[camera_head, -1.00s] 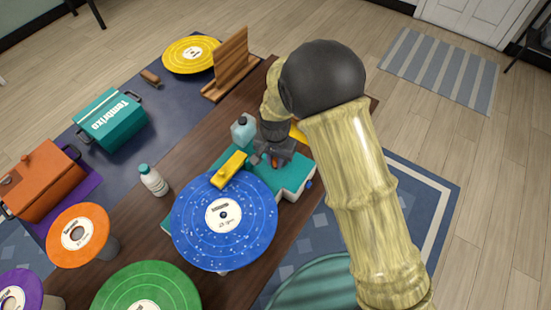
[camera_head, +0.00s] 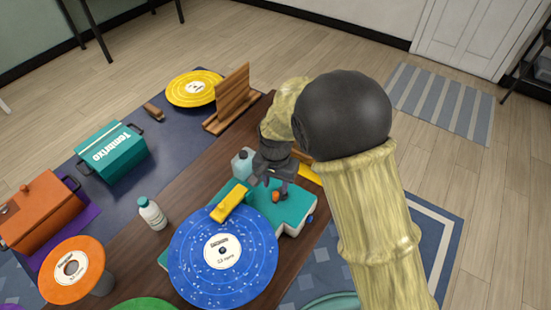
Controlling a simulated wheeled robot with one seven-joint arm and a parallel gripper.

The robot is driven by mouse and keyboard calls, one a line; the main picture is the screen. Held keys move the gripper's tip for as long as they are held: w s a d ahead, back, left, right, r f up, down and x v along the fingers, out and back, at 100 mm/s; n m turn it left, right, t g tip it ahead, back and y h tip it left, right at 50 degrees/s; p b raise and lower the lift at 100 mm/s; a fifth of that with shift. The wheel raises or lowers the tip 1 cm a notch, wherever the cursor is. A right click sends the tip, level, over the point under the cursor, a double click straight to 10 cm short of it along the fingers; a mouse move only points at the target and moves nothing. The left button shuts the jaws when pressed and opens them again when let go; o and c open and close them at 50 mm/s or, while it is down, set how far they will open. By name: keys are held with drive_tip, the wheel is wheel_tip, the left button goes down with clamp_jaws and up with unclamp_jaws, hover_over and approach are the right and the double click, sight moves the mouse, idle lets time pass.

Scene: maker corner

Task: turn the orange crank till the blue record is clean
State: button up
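The blue record (camera_head: 222,272) lies flat on the teal cleaning machine (camera_head: 292,207), its surface dotted with white specks. A yellow arm (camera_head: 229,204) of the machine reaches over the record's upper edge. The orange crank (camera_head: 276,197) shows as a small orange piece on the teal base, just below my gripper (camera_head: 275,187). My gripper points down at the crank from above. Its fingers are small and partly dark against the base, so whether they close on the crank is not clear.
A white bottle (camera_head: 152,213) stands left of the record, and a pale blue jug (camera_head: 243,164) stands behind the machine. An orange record (camera_head: 72,271), an orange box (camera_head: 42,212), a teal box (camera_head: 110,151), a yellow record (camera_head: 194,88) and a wooden rack (camera_head: 230,98) are to the left and back.

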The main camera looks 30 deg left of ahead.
sight(276, 193)
wheel_tip(276, 193, up, 12)
drive_tip(key=shift+f+b, duration=0.25)
drive_tip(key=shift+b, duration=0.05)
drive_tip(key=w+d+m+t, duration=0.1)
drive_tip(key=w+d, duration=0.2)
drive_tip(key=d, duration=0.8)
drive_tip(key=w+d, duration=0.2)
drive_tip(key=d, duration=0.9)
drive_tip(key=s+d, duration=0.3)
drive_tip(key=d, duration=0.5)
drive_tip(key=s+d+f+t, duration=0.1)
drive_tip(key=s+d, duration=0.3)
drive_tip(key=d, duration=0.4)
drive_tip(key=shift+d+f+m+t, duration=0.3)
drive_tip(key=shift+d, duration=0.1)
drive_tip(key=shift+w+a, duration=0.1)
drive_tip(key=shift+a, duration=0.05)
